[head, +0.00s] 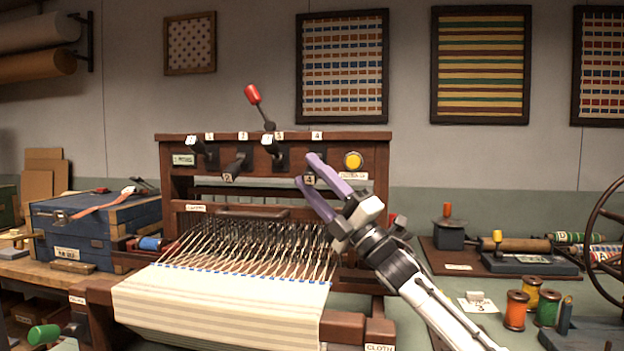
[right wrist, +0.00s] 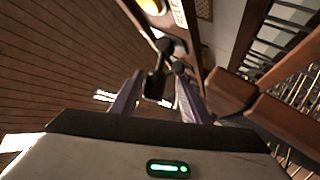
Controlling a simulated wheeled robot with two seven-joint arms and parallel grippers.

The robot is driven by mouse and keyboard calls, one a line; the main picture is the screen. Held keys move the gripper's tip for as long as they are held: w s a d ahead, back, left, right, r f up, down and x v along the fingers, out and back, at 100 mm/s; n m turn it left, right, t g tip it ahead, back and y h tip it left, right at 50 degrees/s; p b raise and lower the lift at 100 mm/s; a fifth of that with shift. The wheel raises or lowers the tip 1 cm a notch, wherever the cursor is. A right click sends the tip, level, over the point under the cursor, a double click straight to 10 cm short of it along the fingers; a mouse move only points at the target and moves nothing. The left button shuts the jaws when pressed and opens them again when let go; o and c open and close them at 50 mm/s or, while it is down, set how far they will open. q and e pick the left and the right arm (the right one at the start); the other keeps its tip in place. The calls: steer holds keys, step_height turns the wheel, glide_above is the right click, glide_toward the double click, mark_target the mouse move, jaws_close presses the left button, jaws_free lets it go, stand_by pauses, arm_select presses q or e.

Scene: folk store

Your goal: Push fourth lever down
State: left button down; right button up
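The wooden loom (head: 350,150) stands in the middle of the head view with a row of dark levers on its top panel. The fourth lever (head: 309,180), tagged 4, points down and forward. Its tip lies between the purple fingers of my right gripper (head: 308,181), which are apart. In the right wrist view a dark lever end (right wrist: 155,86) shows between the two fingers; I cannot tell whether they touch it. The second lever (head: 228,177) also points down. The first lever (head: 192,141) and third lever (head: 267,140) point up. My left gripper is out of view.
A yellow button (head: 353,160) sits right of the fourth lever. A red-knobbed lever (head: 253,95) rises behind the panel. Striped cloth (head: 225,310) and threads lie below. Spools (head: 516,310) and a spoked wheel (head: 605,225) are at the right, blue boxes (head: 95,230) at the left.

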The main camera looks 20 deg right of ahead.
steer(key=s+d+f, duration=0.1)
steer(key=s+d, duration=0.2)
steer(key=s, duration=0.4)
steer(key=s+d+f+b, duration=0.1)
steer(key=s+d+f, duration=0.1)
steer(key=s+d, duration=0.2)
steer(key=s, duration=0.3)
steer(key=shift+s+d+f, duration=0.1)
stand_by(0.7)
